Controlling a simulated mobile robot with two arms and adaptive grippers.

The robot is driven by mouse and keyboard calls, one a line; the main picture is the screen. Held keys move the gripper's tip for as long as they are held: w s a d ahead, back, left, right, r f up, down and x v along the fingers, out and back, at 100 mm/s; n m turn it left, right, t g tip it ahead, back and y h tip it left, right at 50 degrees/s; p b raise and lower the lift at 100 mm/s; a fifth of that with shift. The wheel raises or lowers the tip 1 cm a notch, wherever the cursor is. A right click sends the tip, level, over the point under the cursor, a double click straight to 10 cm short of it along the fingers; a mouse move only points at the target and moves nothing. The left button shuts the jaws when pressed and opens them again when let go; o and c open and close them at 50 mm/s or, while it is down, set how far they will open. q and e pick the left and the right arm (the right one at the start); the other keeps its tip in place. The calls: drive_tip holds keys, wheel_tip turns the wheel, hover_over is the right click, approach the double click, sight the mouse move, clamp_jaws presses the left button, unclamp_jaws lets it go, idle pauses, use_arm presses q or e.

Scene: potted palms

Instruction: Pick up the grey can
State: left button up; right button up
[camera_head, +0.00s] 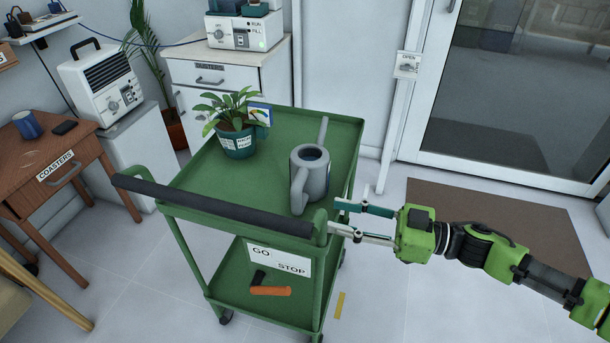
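The grey can (314,177) looks like a watering can with a handle toward me and a thin spout rising behind it. It stands upright on the right part of the green cart's top tray (207,186). My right gripper (337,216) comes in from the right. Its two fingers are spread apart, with nothing visible between them. The fingertips are beside the cart's near right corner, to the lower right of the can and apart from it. My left gripper is not in view.
A potted plant (238,140) stands on the cart left of the can. A dark push handle (210,206) runs along the cart's near side. The lower shelf holds an orange item (270,291). A brown mat (480,215) lies on the floor before the glass door.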

sight(296, 201)
drive_tip(key=x, duration=0.5)
drive_tip(key=shift+w+d, duration=0.1)
drive_tip(key=shift+r+x, duration=0.2)
drive_tip(key=shift+x, duration=1.15)
drive_tip(key=shift+r+x, duration=0.15)
drive_tip(key=shift+x, duration=1.2)
drive_tip(key=shift+w, duration=0.1)
clamp_jaws()
